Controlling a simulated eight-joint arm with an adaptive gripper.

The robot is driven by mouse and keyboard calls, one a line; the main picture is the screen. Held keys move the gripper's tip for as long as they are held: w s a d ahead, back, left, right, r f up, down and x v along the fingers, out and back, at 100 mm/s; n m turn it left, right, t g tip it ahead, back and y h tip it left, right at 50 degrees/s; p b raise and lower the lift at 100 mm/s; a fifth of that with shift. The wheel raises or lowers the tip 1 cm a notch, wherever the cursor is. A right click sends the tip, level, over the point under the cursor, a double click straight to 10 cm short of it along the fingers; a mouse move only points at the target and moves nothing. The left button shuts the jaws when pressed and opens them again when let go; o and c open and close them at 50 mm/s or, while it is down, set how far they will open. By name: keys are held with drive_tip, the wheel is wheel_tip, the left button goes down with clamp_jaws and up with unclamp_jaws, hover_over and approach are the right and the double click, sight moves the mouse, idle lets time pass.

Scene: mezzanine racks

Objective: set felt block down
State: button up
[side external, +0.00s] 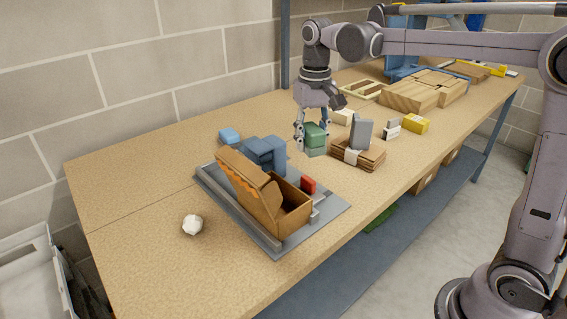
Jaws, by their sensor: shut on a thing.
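My gripper (311,132) points down over the middle of the bench and is shut on a dark green block (317,131), which looks like the felt block. One finger shows at the block's left side; the other is mostly hidden. Right below the held block is a paler green block (315,151), on the bench top. The two look stacked or nearly touching; I cannot tell whether there is a gap.
A grey tray (335,213) holding an open cardboard box (268,207) is at the front. Bundled brown cardboard (370,158) with a grey block (359,134) is close on the right. A blue block (229,135) and a white crumpled ball (192,225) are left. Bare bench lies at far left.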

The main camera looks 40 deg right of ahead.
drive_tip(key=r, duration=0.5)
drive_tip(key=shift+a+r, duration=0.35)
drive_tip(key=shift+r, duration=0.05)
drive_tip(key=a+n, duration=0.3)
drive_tip(key=a, duration=0.2)
drive_tip(key=a+n, duration=0.4)
drive_tip(key=a, duration=0.2)
drive_tip(key=a+n, duration=0.3)
drive_tip(key=a, duration=0.3)
drive_tip(key=shift+w+a+n, duration=0.15)
drive_tip(key=shift+w+n, duration=0.05)
drive_tip(key=shift+n, duration=0.1)
drive_tip(key=s+a+n, duration=0.2)
drive_tip(key=a+n, duration=0.2)
drive_tip(key=a, duration=0.3)
drive_tip(key=s+a+n, duration=0.3)
drive_tip(key=a+n, duration=0.2)
drive_tip(key=a, duration=0.2)
hover_over(210, 281)
wheel_tip(210, 281, down, 11)
drive_tip(key=shift+f, duration=0.35)
drive_tip(key=shift+f, duration=4.75)
drive_tip(key=shift+f, duration=0.15)
drive_tip(key=o, duration=1.2)
drive_tip(key=shift+c, duration=0.2)
